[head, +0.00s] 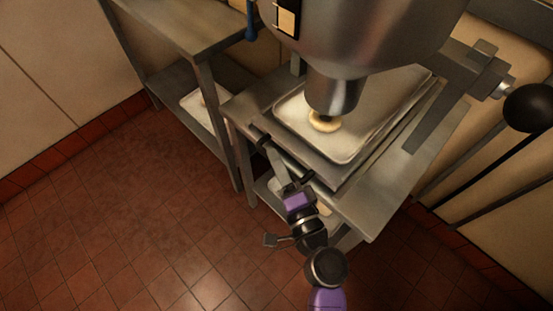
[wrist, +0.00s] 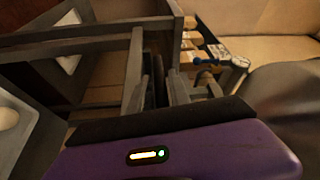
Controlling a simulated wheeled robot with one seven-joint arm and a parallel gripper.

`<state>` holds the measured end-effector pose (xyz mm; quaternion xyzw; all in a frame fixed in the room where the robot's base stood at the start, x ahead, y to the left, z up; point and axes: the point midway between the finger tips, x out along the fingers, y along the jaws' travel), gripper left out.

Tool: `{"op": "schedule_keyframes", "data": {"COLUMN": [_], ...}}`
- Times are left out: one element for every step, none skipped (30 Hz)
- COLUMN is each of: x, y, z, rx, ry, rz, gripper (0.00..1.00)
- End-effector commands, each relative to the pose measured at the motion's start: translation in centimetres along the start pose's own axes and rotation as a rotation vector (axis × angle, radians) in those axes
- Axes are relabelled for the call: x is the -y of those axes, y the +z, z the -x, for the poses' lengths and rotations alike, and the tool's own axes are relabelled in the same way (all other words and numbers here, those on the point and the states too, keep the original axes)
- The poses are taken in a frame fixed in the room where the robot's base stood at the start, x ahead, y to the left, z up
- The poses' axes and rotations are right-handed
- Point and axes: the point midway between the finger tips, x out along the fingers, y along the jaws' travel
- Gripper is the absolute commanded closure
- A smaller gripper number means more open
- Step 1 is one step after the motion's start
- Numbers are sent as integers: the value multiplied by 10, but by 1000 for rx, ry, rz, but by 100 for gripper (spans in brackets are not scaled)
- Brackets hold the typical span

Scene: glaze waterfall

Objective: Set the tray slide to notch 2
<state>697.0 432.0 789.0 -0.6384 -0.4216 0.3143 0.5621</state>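The tray slide (head: 338,177) is a grey metal carriage on the steel bench under the machine. It bears a pale tray (head: 345,150). Black handle mounts (head: 262,140) sit at its front left edge. My gripper (head: 286,185) is at this front edge, beside the handle. In the wrist view, the grey fingers of my gripper (wrist: 157,92) stand close together with dark material between them. I cannot tell whether they are closed on the handle. No notch marks can be read in either view.
The machine's nozzle (head: 333,95) hangs over a doughnut (head: 324,121) on the tray. A steel side table (head: 190,25) stands at the left, with a tray (head: 203,108) on its lower shelf. A black ball-ended lever (head: 528,107) projects at the right. The tiled floor is clear at left.

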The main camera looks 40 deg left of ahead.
Motion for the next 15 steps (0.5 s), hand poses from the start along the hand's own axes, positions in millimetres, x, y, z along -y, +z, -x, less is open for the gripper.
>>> {"op": "schedule_keyframes", "data": {"x": [0, 0, 0, 0, 0, 0, 0, 0, 0, 0, 0, 0, 0, 0, 0], "y": [0, 0, 0, 0, 0, 0, 0, 0, 0, 0, 0, 0, 0, 0, 0], "z": [-1, -1, -1, -1, -1, -1, -1, -1, 0, 0, 0, 0, 0, 0, 0], "rx": [0, 0, 0, 0, 0, 0, 0, 0, 0, 0, 0, 0, 0, 0, 0], "ry": [0, 0, 0, 0, 0, 0, 0, 0, 0, 0, 0, 0, 0, 0, 0], "rz": [0, 0, 0, 0, 0, 0, 0, 0, 0, 0, 0, 0, 0, 0, 0], "gripper": [77, 77, 77, 77, 77, 77, 79, 84, 92, 98, 100, 100, 100, 100, 100]}}
